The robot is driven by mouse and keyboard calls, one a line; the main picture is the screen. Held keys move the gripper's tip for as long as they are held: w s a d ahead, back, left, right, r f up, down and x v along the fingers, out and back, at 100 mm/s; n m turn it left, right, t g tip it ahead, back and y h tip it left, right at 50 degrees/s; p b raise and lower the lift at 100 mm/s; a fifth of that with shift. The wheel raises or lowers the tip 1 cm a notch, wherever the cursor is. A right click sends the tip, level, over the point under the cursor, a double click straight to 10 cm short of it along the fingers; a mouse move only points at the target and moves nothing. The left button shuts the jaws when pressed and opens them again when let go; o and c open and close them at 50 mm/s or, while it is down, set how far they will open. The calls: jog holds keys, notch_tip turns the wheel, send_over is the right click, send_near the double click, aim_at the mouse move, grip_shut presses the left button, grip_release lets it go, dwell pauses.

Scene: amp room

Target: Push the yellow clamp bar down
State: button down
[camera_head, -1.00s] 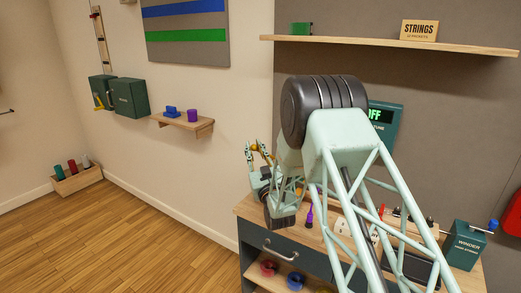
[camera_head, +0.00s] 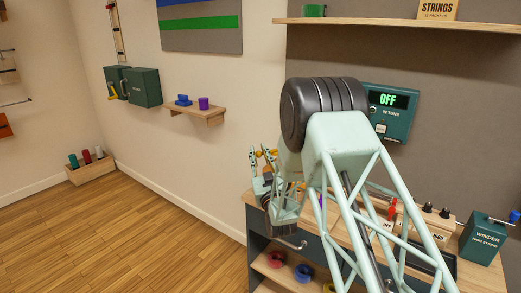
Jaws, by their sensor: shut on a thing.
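A small yellow bar (camera_head: 113,91) slants at the lower left of a dark green box pair on the left wall, small and far off; I take it to be the clamp bar. My gripper (camera_head: 262,155) is in the middle of the picture, fingers pointing up, well to the right of the yellow bar and apart from it. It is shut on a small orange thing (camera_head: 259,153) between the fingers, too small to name. My arm hides part of the bench behind it.
A wall shelf (camera_head: 196,114) with blue and purple pieces juts out between the green boxes (camera_head: 145,87) and my gripper. A wooden crate (camera_head: 90,172) stands on the floor at left. The bench (camera_head: 258,203) is below my arm. The middle floor is clear.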

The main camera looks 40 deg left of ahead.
notch_tip(320, 180, down, 9)
jog(key=s+b, duration=0.1)
jog(key=shift+d+f, duration=0.15)
jog(key=shift+d, duration=0.15)
jog(key=shift+s, duration=0.1)
jog(key=c, duration=2.5)
grip_release()
jog(key=shift+d, duration=0.1)
jog(key=shift+o, duration=0.2)
jog(key=shift+s+d, duration=0.1)
jog(key=shift+s+d+f, duration=0.2)
jog(key=shift+d+f, duration=0.1)
jog(key=shift+f, duration=0.05)
jog(key=s+d, duration=0.6)
jog(key=d, duration=0.1)
jog(key=shift+s+d+f, duration=0.3)
jog(key=shift+d+f, duration=0.05)
jog(key=shift+d, duration=0.05)
